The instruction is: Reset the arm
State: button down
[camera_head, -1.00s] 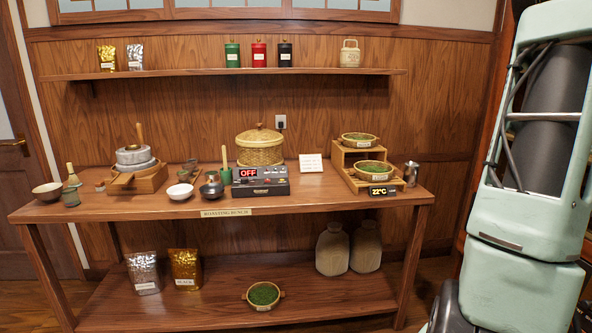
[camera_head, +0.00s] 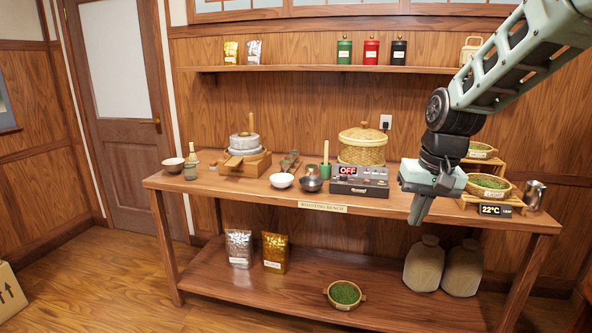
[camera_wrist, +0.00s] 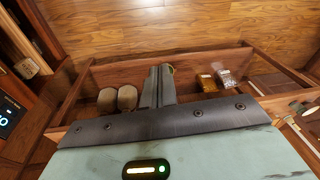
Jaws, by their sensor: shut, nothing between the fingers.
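My gripper (camera_head: 420,210) hangs at the end of my pale green arm in the head view, in front of the right part of the roasting bench (camera_head: 400,208). Its fingers point down and are shut with nothing between them. In the wrist view the closed fingers (camera_wrist: 158,80) show at the centre, over the bench's lower shelf. The gripper partly hides the bench top and the stepped stand (camera_head: 492,196) with green-leaf baskets behind it.
The bench top holds a stone mill (camera_head: 245,150), white bowl (camera_head: 281,181), roaster with an OFF display (camera_head: 358,182) and 22°C display (camera_head: 495,210). Below stand two jars (camera_head: 424,264), bags (camera_head: 275,253) and a leaf basket (camera_head: 344,294). Floor at left is clear beside a box (camera_head: 8,290).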

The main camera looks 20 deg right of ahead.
jog(key=s+a+f+n, duration=0.2)
jog(key=s+a+n, duration=0.15)
jog(key=a, duration=0.95)
jog(key=s+a+f+n+g, duration=0.1)
jog(key=s+a+n, duration=0.3)
jog(key=s+a, duration=0.3)
jog(key=s+a+f+n+g, duration=0.1)
jog(key=s+a+f+n, duration=0.1)
jog(key=s+a+n, duration=0.3)
jog(key=s+a, duration=0.1)
jog(key=s, duration=0.3)
jog(key=shift+s+a+f, duration=0.15)
jog(key=shift+a+f, duration=0.15)
jog(key=shift+a, duration=0.1)
